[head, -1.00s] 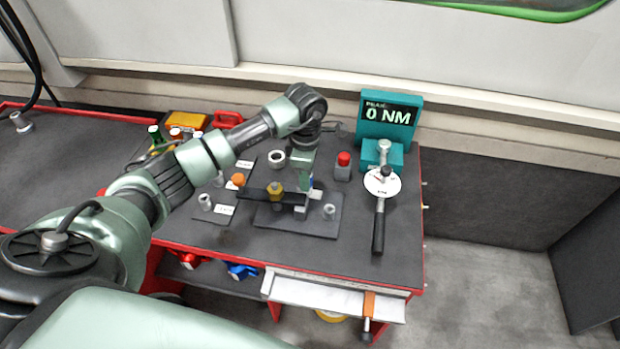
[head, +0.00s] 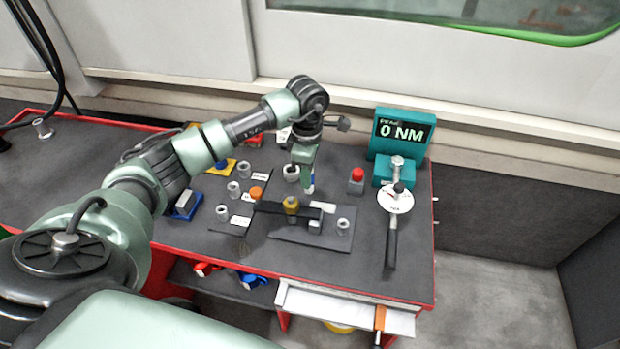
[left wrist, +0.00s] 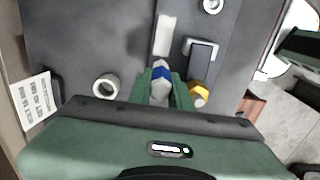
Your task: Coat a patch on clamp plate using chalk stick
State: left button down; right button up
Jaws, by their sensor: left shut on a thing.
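The clamp plate (head: 290,239) is a dark flat plate on the bench, with a dark bar, a yellow nut (head: 291,203) and a steel nut (head: 343,225) on it. A white patch (head: 322,207) shows on the plate beside the bar's end; it also shows in the left wrist view (left wrist: 165,35). My left gripper (head: 308,176) is shut on the chalk stick (head: 309,188), whose pale tip and blue band show in the left wrist view (left wrist: 161,72). My right gripper is not in view.
A teal torque display (head: 402,132) reading 0 NM stands at the back right. A torque wrench (head: 392,225) lies in front of it. A red-topped grey block (head: 356,180) and a steel ring (head: 291,173) stand near my left gripper. Several steel sockets stand left of the plate.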

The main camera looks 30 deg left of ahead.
pick_arm(q)
jog(key=shift+r+p, duration=0.4)
jog(key=shift+r, duration=0.65)
jog(key=shift+d, duration=0.1)
